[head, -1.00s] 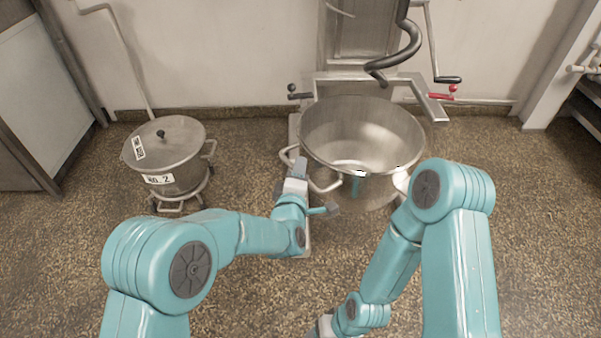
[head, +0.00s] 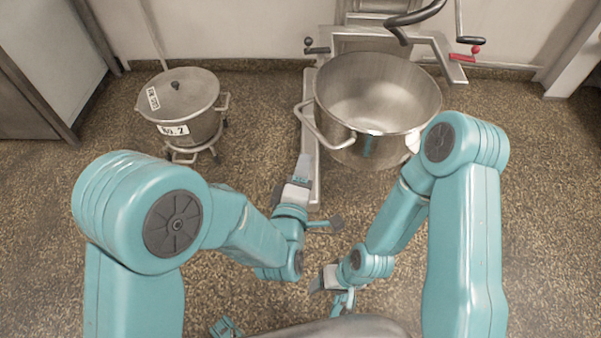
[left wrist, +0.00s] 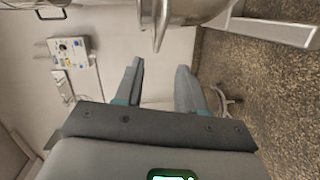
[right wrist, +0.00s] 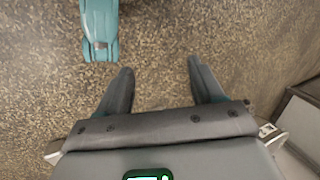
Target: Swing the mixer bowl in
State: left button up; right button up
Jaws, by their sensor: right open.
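The steel mixer bowl (head: 376,95) stands at the upper middle of the head view, in front of the mixer's yoke (head: 445,58). A loop handle (head: 325,128) sticks out on its left side. The curved dough hook (head: 415,16) hangs toward the back of the bowl. My left gripper (head: 306,160) is just below and left of that handle, with nothing in it. In the left wrist view the bowl (left wrist: 200,10) and a handle (left wrist: 158,35) show ahead of the parted fingers (left wrist: 160,65). My right gripper (head: 316,287) is low, away from the bowl, open and empty (right wrist: 160,65).
A lidded pot marked No. 2 (head: 185,108) stands on a wheeled dolly at left. Black-knobbed (head: 316,49) and red-knobbed (head: 465,57) levers flank the yoke. A control box (left wrist: 70,48) is on the wall. Speckled floor is clear between pot and bowl.

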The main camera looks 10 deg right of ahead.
pick_arm(q)
jog(key=shift+v, duration=0.85)
